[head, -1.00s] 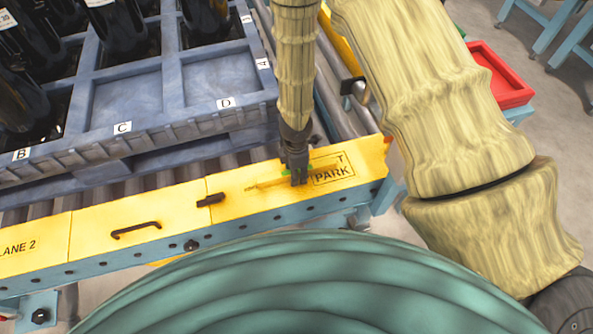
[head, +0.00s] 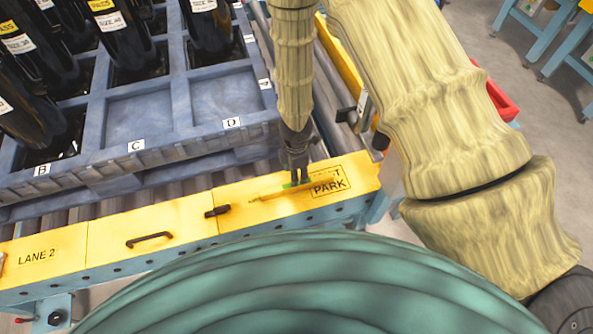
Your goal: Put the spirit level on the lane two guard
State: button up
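The spirit level (head: 265,196), a thin yellow bar with a green part near its middle, lies on the right section of a long yellow-topped rail. Its right end reaches the boxed PARK mark (head: 328,188). My gripper (head: 298,182) points down at the level's middle. Its two fingertips show slightly apart, just above or behind the bar, and it appears open; contact is hard to judge. The lane two guard (head: 110,232) is the yellow top marked LANE 2 at the left, with a black handle (head: 150,240) on the middle section.
A black latch (head: 217,211) sits on the yellow top left of the level. A red bin (head: 505,100) is partly hidden behind my arm.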

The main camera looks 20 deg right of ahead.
jog(key=shift+r+p, duration=1.55)
jog(key=shift+r, duration=0.35)
